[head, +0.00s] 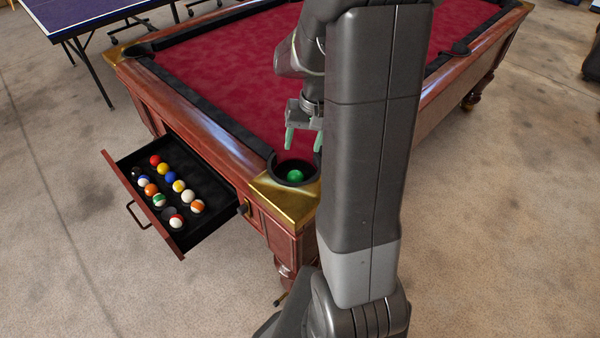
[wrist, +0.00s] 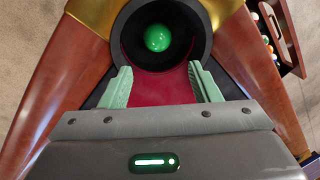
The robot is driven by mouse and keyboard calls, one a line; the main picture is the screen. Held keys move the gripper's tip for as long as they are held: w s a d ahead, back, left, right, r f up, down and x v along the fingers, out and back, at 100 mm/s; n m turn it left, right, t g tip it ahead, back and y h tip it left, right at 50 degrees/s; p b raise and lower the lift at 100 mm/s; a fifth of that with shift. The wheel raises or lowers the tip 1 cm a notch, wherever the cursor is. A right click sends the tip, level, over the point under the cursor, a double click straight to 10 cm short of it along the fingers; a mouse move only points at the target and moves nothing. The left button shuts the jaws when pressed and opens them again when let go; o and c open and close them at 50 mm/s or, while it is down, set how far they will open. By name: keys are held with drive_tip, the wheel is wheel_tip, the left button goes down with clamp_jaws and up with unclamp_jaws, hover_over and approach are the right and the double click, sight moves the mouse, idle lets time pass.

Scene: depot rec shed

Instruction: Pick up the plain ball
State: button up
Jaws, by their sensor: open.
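A green ball (head: 295,176) without any visible stripe sits in the round black corner pocket (head: 311,165) of the pool table. The ball also shows in the wrist view (wrist: 157,38), inside the dark pocket ring (wrist: 120,40), beyond my fingertips. My gripper (head: 303,141) is open and empty, its pale green fingers pointing down above the pocket area, apart from the ball. In the wrist view the two fingers (wrist: 160,67) stand wide apart over red cloth. My arm hides part of the table in the head view.
An open drawer (head: 219,222) at the table's side holds several coloured, striped and pale balls (head: 187,197). The pocket has a brass corner (head: 280,202) and wooden rails (head: 200,112). A blue table-tennis table (head: 85,12) stands at the back left. The floor at front left is clear.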

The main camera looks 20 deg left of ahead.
sight(297, 172)
drive_tip(key=f, duration=0.4)
drive_tip(key=a+f, duration=0.1)
drive_tip(key=f, duration=0.3)
drive_tip(key=s+f, duration=0.1)
drive_tip(key=f, duration=0.3)
drive_tip(key=shift+a, duration=0.3)
drive_tip(key=c, duration=0.8)
